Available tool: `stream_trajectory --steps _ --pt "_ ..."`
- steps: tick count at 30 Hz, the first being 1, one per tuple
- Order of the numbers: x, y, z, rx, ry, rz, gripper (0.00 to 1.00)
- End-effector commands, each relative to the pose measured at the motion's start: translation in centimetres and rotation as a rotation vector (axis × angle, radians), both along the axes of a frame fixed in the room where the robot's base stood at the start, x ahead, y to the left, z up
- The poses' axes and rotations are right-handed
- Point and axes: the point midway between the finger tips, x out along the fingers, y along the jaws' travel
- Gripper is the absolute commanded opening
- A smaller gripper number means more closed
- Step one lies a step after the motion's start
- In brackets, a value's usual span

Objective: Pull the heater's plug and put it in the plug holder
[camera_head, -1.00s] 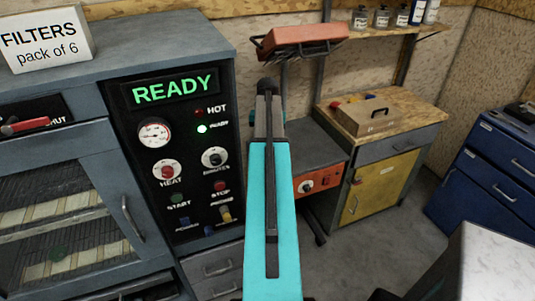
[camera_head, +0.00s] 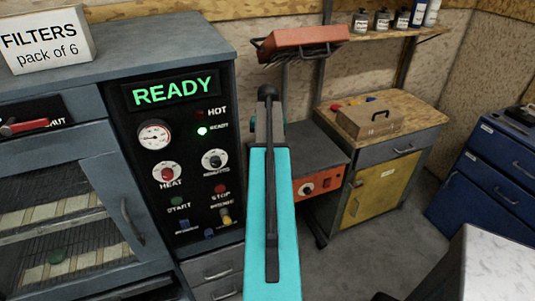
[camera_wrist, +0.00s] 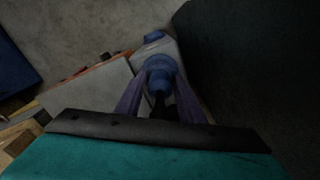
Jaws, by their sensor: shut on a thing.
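In the wrist view, my gripper (camera_wrist: 160,82) is shut on a blue, round-bodied plug (camera_wrist: 160,68). One finger lies on each side of it, and a black part shows on the side toward my wrist. A light grey surface (camera_wrist: 178,62) lies behind the plug. I cannot tell whether the plug touches it. A second blue piece (camera_wrist: 154,36) shows just beyond. In the head view, my teal arm hides the gripper and plug. The heater and the plug holder cannot be clearly identified in either view.
A grey cabinet with a black control panel (camera_head: 182,105) reading READY stands at left. Behind my arm is a bench with an orange front (camera_head: 318,184). A yellow-door cabinet (camera_head: 372,198) and blue drawers (camera_head: 490,180) stand at right. Open floor (camera_head: 400,240) lies between.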

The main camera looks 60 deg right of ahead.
Motion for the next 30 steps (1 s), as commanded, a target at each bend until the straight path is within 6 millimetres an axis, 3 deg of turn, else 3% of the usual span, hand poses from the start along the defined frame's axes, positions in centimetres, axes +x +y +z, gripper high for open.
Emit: stream_trajectory --steps 30 --pt "0.0 0.0 1.8 0.000 -0.002 0.000 0.05"
